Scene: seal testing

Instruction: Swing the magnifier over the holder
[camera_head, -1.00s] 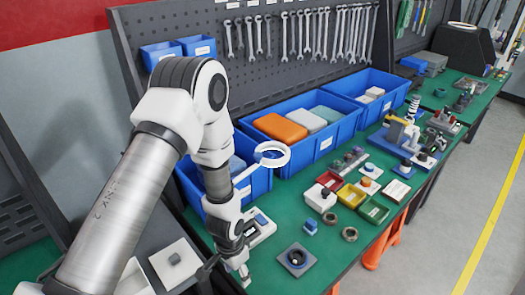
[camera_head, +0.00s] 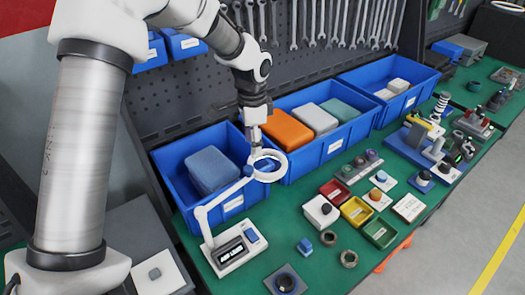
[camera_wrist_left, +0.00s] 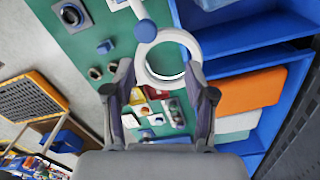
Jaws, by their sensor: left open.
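The magnifier has a white ring (camera_head: 281,174) on a jointed white arm with a blue joint knob. Its base (camera_head: 232,252) stands on the green table, and the ring is over the front rims of the blue bins. The holder appears to be the grey square plate with a dark round socket (camera_head: 285,281) at the table's near edge, well apart from the ring; a similar plate shows in the left wrist view (camera_wrist_left: 71,15). My left gripper (camera_head: 256,146) points down at the ring's far side, open. In the left wrist view the ring (camera_wrist_left: 143,70) appears between its fingers; contact is unclear.
Blue bins (camera_head: 325,150) with coloured blocks line the back of the table, below a pegboard with wrenches (camera_head: 335,22). Small red, yellow and green trays (camera_head: 380,232), a blue button block (camera_head: 305,246) and two dark rings (camera_head: 348,258) lie right of the magnifier.

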